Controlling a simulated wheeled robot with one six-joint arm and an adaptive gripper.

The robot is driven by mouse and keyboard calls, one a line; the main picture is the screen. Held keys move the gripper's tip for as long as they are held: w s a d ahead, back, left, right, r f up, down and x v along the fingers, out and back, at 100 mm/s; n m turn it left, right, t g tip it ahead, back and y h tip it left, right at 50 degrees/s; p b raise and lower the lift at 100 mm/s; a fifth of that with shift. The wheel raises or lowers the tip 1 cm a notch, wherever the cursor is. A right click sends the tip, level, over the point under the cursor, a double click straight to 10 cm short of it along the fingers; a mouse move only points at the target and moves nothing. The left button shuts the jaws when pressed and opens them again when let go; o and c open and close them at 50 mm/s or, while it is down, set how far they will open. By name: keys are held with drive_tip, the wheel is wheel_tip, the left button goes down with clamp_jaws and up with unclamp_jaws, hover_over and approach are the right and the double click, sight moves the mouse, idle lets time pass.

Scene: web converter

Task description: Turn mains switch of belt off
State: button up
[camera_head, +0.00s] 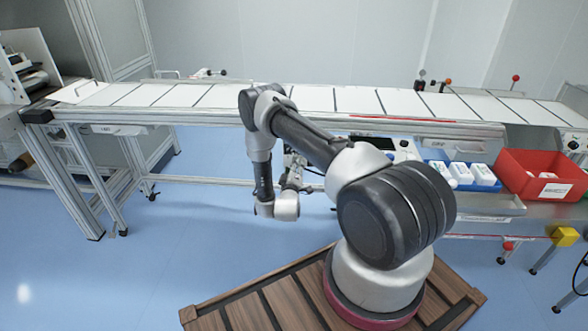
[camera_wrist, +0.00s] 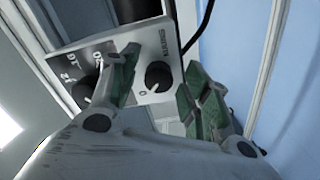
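In the wrist view, a grey control panel (camera_wrist: 115,62) carries a black rotary knob (camera_wrist: 158,76), with a small label above it and a "0" mark at its lower left. Contact with the knob cannot be told. Another black knob (camera_wrist: 82,92) is partly hidden behind the left finger. In the head view, the belt (camera_head: 312,99) runs across the picture; my arm mostly hides the gripper area below it.
A black cable (camera_wrist: 202,25) runs beside the panel, near a metal frame post (camera_wrist: 268,70). At right in the head view are a red bin (camera_head: 530,168) and a blue tray (camera_head: 435,158) with white items. Blue floor (camera_head: 200,240) is clear at left.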

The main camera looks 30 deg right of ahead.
drive_tip(key=v, duration=1.2)
idle(0.3)
